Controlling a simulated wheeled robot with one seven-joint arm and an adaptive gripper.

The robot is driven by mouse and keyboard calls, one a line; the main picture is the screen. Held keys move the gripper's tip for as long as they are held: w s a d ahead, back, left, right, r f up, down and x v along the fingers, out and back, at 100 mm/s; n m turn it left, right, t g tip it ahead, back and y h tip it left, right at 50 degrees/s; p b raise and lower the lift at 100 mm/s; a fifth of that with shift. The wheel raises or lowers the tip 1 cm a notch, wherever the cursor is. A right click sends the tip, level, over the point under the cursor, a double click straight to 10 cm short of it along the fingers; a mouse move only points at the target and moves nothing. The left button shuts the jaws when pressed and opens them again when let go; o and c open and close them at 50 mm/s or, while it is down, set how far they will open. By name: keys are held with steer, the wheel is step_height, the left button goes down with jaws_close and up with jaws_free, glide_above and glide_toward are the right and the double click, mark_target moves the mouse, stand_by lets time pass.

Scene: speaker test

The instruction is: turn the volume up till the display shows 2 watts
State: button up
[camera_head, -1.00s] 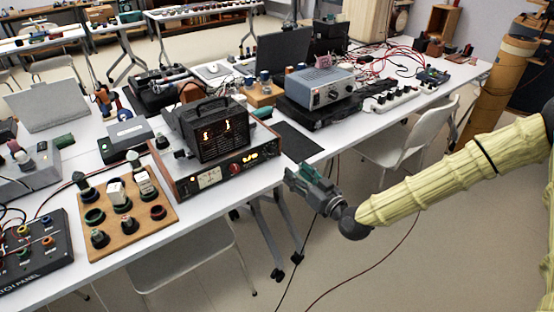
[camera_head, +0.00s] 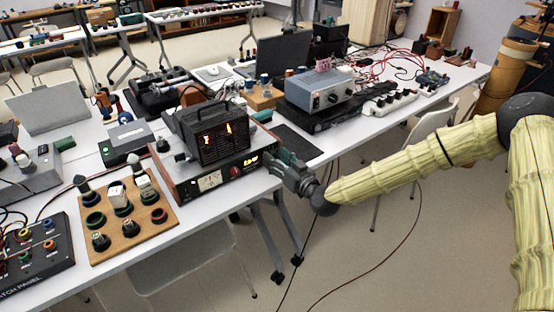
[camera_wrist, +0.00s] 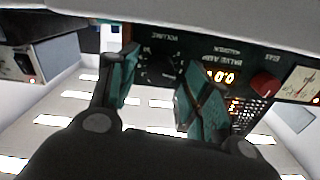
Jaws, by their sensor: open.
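The valve amp (camera_head: 200,192) stands at the front edge of the table, a black grilled cage with orange glows on top. Its red-orange display (camera_head: 252,159) is lit but small in the head view. The wrist view shows the panel upside down; there the display (camera_wrist: 220,76) appears to read 0.0. The dark volume knob (camera_wrist: 158,72) sits by the VOLUME label, with marks around it. My gripper (camera_head: 284,170) is open at the panel's right end. In the wrist view its green-padded fingers (camera_wrist: 155,80) are spread either side of the knob; contact cannot be told.
A red knob (camera_wrist: 265,86) and a meter (camera_wrist: 301,84) are beside the display on the panel. A wooden board with knobs (camera_head: 127,222) lies left of the amp. A grey instrument (camera_head: 320,90) stands behind right. The floor in front is open.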

steer(key=c, duration=1)
steer(key=shift+c, duration=0.2)
steer(key=shift+f+m+b, duration=0.1)
steer(key=shift+m+b, duration=0.2)
steer(key=shift+b, duration=0.05)
steer(key=shift+f+m+b, duration=0.1)
steer(key=shift+m+b, duration=0.4)
steer(key=shift+m, duration=0.1)
steer(key=m+b, duration=0.2)
steer(key=m, duration=0.1)
steer(key=m+b, duration=0.3)
steer(key=m, duration=0.2)
steer(key=shift+m, duration=0.3)
